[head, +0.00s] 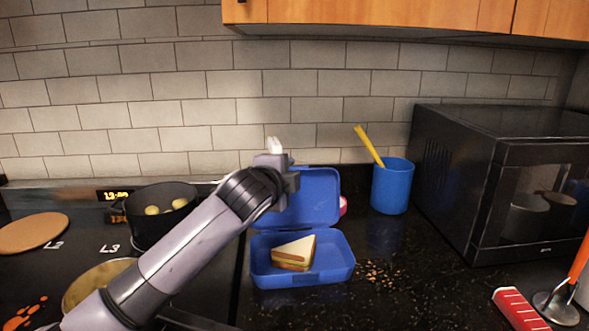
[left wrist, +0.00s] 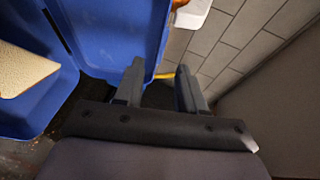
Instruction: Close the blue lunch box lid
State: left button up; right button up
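The blue lunch box (head: 300,277) sits on the dark counter with its lid (head: 318,190) standing open at the back, leaning toward the wall. A sandwich (head: 293,252) lies in the box. My left gripper (head: 274,145) is at the upper left of the lid, and my forearm hides the lid's left part. In the left wrist view the fingers (left wrist: 158,85) are apart, and the lid (left wrist: 115,30) shows beyond the left finger. I cannot tell whether the lid's edge lies between the fingers or whether they touch it. My right gripper is not in view.
A blue cup (head: 392,187) with a yellow utensil and a black microwave (head: 500,175) stand to the right. A pot (head: 160,222) and a pan (head: 90,285) are on the stove at left. A pink object (head: 343,206) is partly hidden behind the lid. Crumbs lie right of the box.

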aim_at(295, 170)
pick_arm(q)
jog(key=shift+x, duration=2.95)
jog(key=shift+w, duration=0.1)
grip_shut()
